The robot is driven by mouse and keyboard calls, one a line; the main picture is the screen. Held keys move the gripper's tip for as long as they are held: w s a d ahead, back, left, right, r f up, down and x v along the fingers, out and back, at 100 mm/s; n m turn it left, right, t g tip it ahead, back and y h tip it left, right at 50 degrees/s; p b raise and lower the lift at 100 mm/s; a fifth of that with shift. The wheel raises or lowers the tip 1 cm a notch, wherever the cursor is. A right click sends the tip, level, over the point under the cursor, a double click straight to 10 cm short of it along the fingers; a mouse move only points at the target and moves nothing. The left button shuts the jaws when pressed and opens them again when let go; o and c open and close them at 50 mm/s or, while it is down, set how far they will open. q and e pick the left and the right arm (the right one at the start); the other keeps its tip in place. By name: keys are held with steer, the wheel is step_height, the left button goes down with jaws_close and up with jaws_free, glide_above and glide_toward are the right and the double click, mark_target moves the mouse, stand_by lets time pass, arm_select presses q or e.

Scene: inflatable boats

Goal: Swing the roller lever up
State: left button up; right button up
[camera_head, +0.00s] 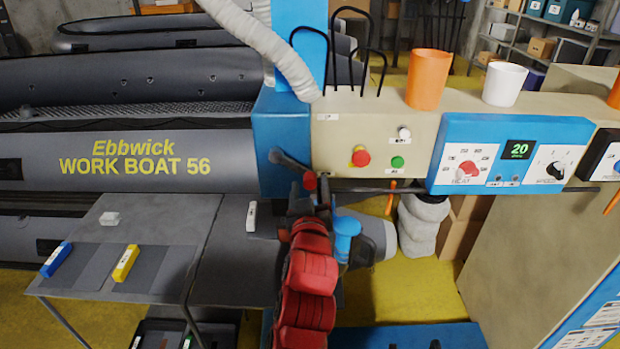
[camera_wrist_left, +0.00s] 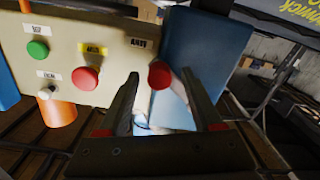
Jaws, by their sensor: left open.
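The roller lever (camera_head: 290,161) is a dark bar with a red knob (camera_head: 309,181) on the blue post at the left end of the machine. It slopes down to the right from its pivot, with the knob at the lower end. My left gripper (camera_head: 314,192) is open just below the knob. In the left wrist view, the red knob (camera_wrist_left: 160,75) shows between the two spread fingers of the gripper (camera_wrist_left: 164,98), near their tips. I cannot tell whether a finger touches it. The lever's bar is mostly hidden in that view. My right gripper is not in view.
The control panel (camera_head: 340,134) with red and green buttons is right of the lever. A horizontal bar (camera_head: 480,189) runs under it. A grey table (camera_head: 150,228) with small blue and yellow blocks stands left. The grey boat (camera_head: 225,160) lies behind it.

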arm_select(q)
steer(key=shift+w, duration=1.2)
jaws_close()
stand_by(0.6)
